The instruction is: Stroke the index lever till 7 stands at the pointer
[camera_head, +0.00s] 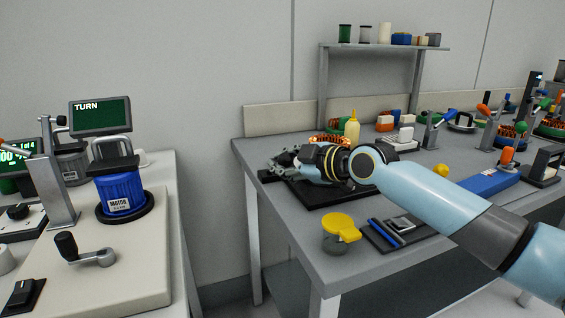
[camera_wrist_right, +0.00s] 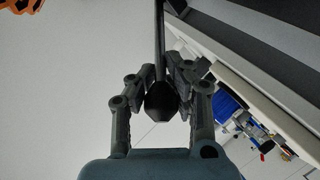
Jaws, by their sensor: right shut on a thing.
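My right arm reaches in from the right in the head view, and my right gripper (camera_head: 284,160) is over a black base plate (camera_head: 336,196) on the grey bench. In the right wrist view the fingers of my right gripper (camera_wrist_right: 161,90) are closed around the dark knob (camera_wrist_right: 162,102) of the index lever. Its thin grey rod (camera_wrist_right: 160,35) runs up out of the picture. The gripper and wrist hide much of the lever in the head view. No numbers or pointer can be read in either view. My left gripper is not in view.
A yellow round piece (camera_head: 341,227) and a dark tray (camera_head: 397,232) lie near the bench's front edge. A yellow bottle (camera_head: 352,128) stands behind my wrist. A separate left bench holds a blue motor (camera_head: 120,191) and a crank (camera_head: 88,255). A gap separates the benches.

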